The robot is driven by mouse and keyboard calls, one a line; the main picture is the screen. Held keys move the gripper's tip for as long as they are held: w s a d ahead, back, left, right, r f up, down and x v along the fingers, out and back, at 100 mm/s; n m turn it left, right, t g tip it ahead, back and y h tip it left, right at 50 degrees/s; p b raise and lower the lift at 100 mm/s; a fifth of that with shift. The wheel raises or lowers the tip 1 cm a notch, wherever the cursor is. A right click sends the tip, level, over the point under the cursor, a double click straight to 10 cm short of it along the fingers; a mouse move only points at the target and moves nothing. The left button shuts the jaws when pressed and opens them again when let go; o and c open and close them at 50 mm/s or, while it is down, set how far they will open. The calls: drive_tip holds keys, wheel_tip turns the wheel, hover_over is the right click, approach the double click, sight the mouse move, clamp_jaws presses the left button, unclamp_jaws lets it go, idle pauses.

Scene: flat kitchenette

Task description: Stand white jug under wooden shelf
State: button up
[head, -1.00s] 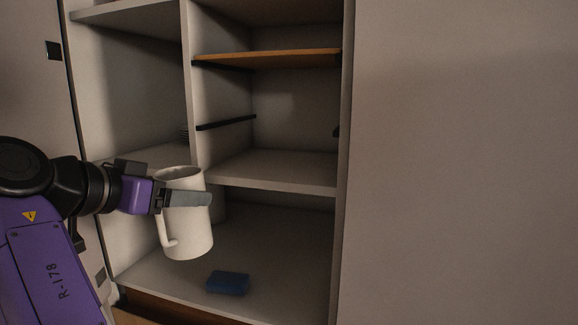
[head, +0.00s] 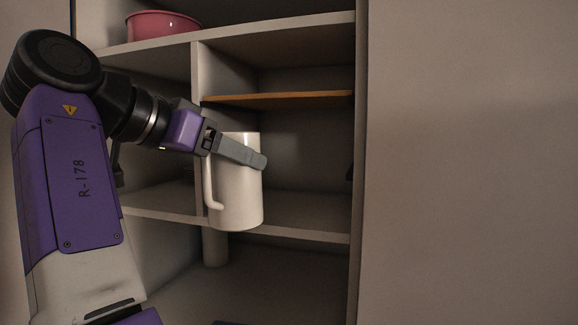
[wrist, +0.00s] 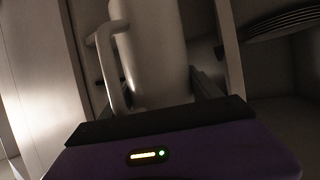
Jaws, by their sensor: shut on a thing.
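The white jug (head: 236,195) is upright in my gripper (head: 250,155) in the head view, its handle toward the left. The gripper is shut on the jug's upper body. The jug also shows in the wrist view (wrist: 158,50), close up with its handle at left. The wooden shelf (head: 285,99) is a thin brown board in the right-hand part of the cabinet. In the picture the jug is lower than the board and in front of the compartment beneath it. I cannot tell whether its base is clear of the compartment floor (head: 300,212).
A vertical divider (head: 197,85) stands left of the wooden shelf's compartment. A pink pot (head: 162,26) sits on the upper left shelf. A pale cylindrical thing (head: 215,247) stands in the lower compartment. Stacked plates (wrist: 285,22) show in the wrist view.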

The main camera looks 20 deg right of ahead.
drive_tip(key=w+d+p, duration=0.2)
drive_tip(key=w+d, duration=0.5)
drive_tip(key=d, duration=0.4)
drive_tip(key=shift+d+f, duration=0.15)
drive_tip(key=shift+f, duration=0.05)
drive_tip(key=shift+f, duration=0.15)
drive_tip(key=o, duration=2)
drive_tip(key=shift+f, duration=0.1)
drive_tip(key=shift+o, duration=0.2)
drive_tip(key=b+v, duration=0.1)
drive_tip(key=v, duration=1.1)
